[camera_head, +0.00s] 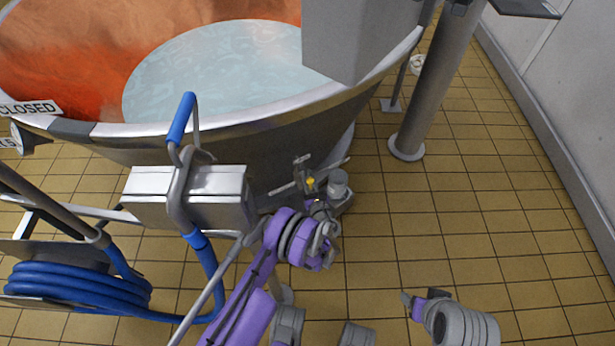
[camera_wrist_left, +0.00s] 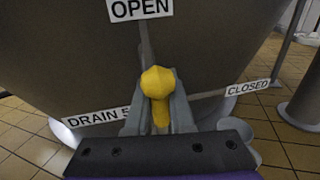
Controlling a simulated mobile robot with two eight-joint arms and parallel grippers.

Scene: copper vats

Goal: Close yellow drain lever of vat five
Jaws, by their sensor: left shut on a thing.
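The yellow drain lever (camera_wrist_left: 157,88) sits between the two fingers of my left gripper (camera_wrist_left: 158,110) in the left wrist view, with the gripper shut on it. Its knob faces the camera. Above it is an OPEN sign (camera_wrist_left: 140,9), at left a DRAIN 5 sign (camera_wrist_left: 96,117), at right a CLOSED sign (camera_wrist_left: 248,87). Whether the lever lines up with either mark cannot be told. In the head view, a small bit of yellow (camera_head: 311,181) shows by my left gripper, low beside the vat (camera_head: 235,130). My right gripper (camera_head: 410,302) is empty, low at the right.
The vat holds pale liquid (camera_head: 215,75). A grey box (camera_head: 355,40) stands at its rim. A blue hose (camera_head: 75,290) is coiled at lower left, with a blue-handled nozzle (camera_head: 181,118) above. A grey post (camera_head: 435,90) stands at right. Tiled floor (camera_head: 490,210) is clear at right.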

